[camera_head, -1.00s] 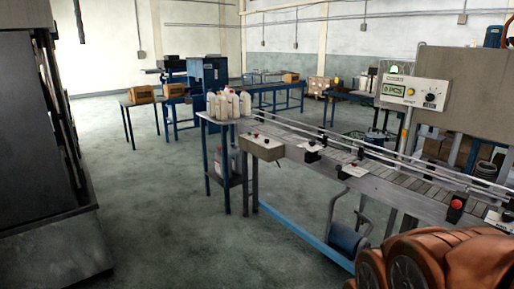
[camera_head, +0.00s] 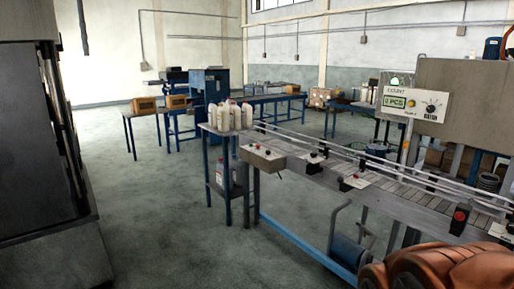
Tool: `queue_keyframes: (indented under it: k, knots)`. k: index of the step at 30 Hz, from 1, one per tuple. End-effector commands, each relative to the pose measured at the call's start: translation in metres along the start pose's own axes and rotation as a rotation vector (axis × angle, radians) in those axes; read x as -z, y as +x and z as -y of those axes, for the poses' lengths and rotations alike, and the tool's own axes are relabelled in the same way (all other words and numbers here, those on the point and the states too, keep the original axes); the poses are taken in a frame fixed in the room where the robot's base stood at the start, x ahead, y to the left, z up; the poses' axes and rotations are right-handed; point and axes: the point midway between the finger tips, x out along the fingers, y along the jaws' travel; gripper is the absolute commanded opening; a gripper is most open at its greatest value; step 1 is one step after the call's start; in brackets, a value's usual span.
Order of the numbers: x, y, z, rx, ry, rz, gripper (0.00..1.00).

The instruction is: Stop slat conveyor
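The slat conveyor (camera_head: 400,196) runs from the middle of the view to the lower right, with guide rails along it and a blue frame below. A grey control box (camera_head: 262,158) with a small red button on top is fixed at its near left end. A red button on a dark box (camera_head: 459,218) sits on the conveyor's near side at the right. My gripper is not in view; the orange rounded parts at the lower right are my arm. Whether the slats are moving cannot be told.
White bottles (camera_head: 232,116) stand on a small blue-legged table (camera_head: 203,128) at the conveyor's left end. A counter panel (camera_head: 412,103) stands behind the conveyor. A dark cabinet (camera_head: 35,150) fills the left. The floor (camera_head: 160,220) between is clear.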

Motion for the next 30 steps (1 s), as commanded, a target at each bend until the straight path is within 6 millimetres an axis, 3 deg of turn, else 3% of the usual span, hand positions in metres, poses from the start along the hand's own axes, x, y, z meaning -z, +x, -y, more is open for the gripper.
queue_keyframes:
  k: [7, 30]
  knots:
    - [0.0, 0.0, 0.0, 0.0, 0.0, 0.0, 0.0]
    - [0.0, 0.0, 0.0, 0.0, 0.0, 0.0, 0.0]
